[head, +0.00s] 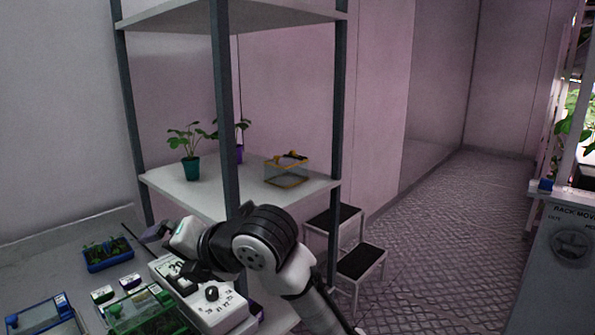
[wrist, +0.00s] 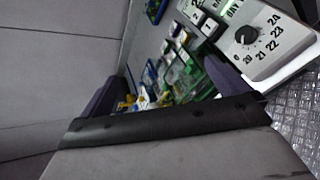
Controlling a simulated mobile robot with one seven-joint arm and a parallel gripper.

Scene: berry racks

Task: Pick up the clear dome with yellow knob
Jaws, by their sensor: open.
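A clear, box-like cover with yellow edges (head: 286,174) sits on the middle shelf in the head view. A black and yellow handle shows on its top; I cannot make out a round knob. My gripper (head: 168,250) is to the left of it and lower, over the bench, apart from the cover. In the wrist view, my gripper (wrist: 163,90) has its two purple fingers spread wide with nothing held between them. A small yellow item (wrist: 128,103) shows near the left finger, too small to identify. The clear cover on the shelf is not seen in the wrist view.
Potted plants (head: 191,165) stand left of the cover on the shelf (head: 215,200). A grey post (head: 226,110) rises in front. Below are a dial panel (head: 212,308), a blue tray (head: 108,256) and lidded boxes (head: 145,308). A step stool (head: 360,262) stands right.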

